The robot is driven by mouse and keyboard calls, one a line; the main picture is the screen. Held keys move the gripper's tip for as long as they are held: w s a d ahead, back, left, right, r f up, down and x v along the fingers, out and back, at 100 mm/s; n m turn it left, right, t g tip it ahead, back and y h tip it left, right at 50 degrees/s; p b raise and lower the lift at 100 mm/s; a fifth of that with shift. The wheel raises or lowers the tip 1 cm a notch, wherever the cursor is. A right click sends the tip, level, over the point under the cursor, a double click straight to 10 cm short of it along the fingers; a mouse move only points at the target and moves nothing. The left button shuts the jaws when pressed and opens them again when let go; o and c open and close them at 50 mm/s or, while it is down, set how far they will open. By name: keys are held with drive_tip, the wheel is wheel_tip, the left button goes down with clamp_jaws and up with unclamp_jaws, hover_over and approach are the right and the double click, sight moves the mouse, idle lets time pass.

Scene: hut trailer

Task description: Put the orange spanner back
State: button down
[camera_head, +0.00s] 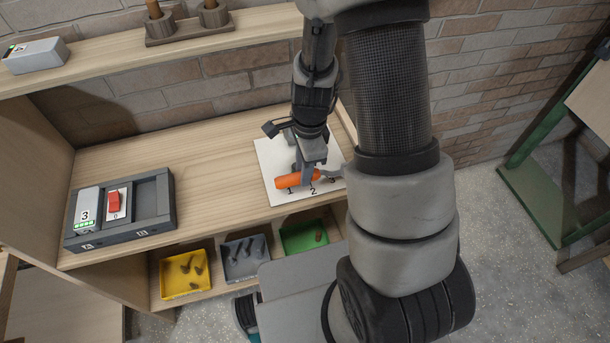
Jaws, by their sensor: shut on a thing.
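The orange spanner (291,181) shows its orange handle at the near edge of a white sheet (265,155) on the wooden bench. The sheet carries the printed marks 1, 2 and 3. My gripper (309,178) points down over the sheet and is shut on the spanner, around its middle. The handle points left, and a grey end (332,173) shows to the right of the jaws. Whether the spanner touches the sheet I cannot tell.
A dark tray (157,202) with a grey box marked 3 (87,212) and a red switch (115,203) stands left on the bench. Yellow (170,291), grey (258,266) and green (297,240) bins sit below. An upper shelf (110,65) runs behind. The bench middle is clear.

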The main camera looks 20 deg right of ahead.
drive_tip(key=shift+f, duration=1.55)
drive_tip(key=c, duration=1.5)
unclamp_jaws()
drive_tip(key=shift+o, duration=0.2)
drive_tip(key=s+r+n+t+p, duration=0.15)
drive_tip(key=r+n, duration=0.25)
drive_tip(key=r, duration=0.9)
drive_tip(key=s+r+n+t, duration=0.15)
drive_tip(key=r+n, duration=0.25)
drive_tip(key=r, duration=0.9)
drive_tip(key=s+r+n+t, duration=0.2)
drive_tip(key=s+r+n, duration=0.6)
drive_tip(key=r+n, duration=0.1)
drive_tip(key=shift+s+n+t+h, duration=0.3)
drive_tip(key=shift+s+n+h, duration=0.1)
drive_tip(key=shift+n, duration=0.1)
